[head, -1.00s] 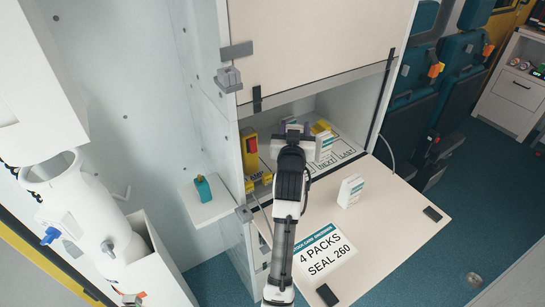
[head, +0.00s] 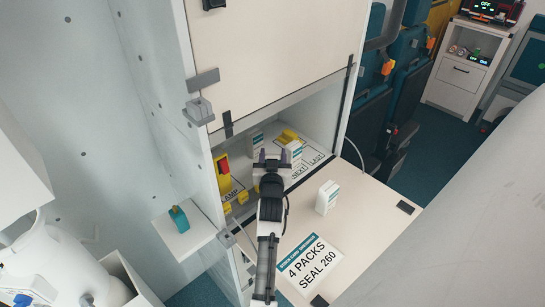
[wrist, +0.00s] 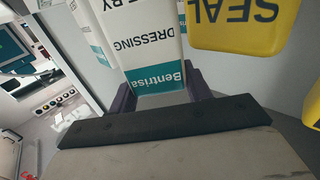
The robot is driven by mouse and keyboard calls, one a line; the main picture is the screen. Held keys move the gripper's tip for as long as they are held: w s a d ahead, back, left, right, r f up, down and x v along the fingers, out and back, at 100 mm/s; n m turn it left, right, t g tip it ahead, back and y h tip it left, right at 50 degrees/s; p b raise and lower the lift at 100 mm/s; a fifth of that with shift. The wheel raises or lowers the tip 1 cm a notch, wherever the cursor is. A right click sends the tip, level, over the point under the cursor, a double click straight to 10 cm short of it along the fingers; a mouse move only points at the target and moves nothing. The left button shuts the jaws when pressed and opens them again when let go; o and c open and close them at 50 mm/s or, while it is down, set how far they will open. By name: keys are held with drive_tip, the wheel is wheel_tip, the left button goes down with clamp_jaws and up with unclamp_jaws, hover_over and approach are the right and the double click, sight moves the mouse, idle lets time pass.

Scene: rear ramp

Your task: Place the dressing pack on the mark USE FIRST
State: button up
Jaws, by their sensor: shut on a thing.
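A white and teal dressing pack (wrist: 150,65), lettered "DRESSING" and "Bentrisa", stands between the purple fingers of my gripper (wrist: 162,93) in the wrist view. The gripper is shut on it. In the head view my gripper (head: 273,156) reaches into the open cabinet, over the shelf, and the arm hides part of the shelf. A white pack (head: 256,145) shows just beyond its left finger; I cannot tell there whether it is the held one. Another pack (head: 294,152) stands close to the right finger. The words NEXT and LAST are readable on the shelf; USE FIRST is not.
A yellow box with red (head: 223,172) stands at the shelf's left. A yellow item (head: 288,136) lies farther back. Cabinet walls bound the opening.

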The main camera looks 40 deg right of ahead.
drive_tip(key=shift+f, duration=0.45)
drive_tip(key=shift+f, duration=0.15)
drive_tip(key=o, duration=1)
drive_tip(key=shift+r, duration=0.2)
drive_tip(key=shift+s+a+f, duration=0.2)
drive_tip(key=shift+a, duration=0.05)
drive_tip(key=shift+b+v, duration=1.5)
drive_tip(key=shift+v, duration=4.2)
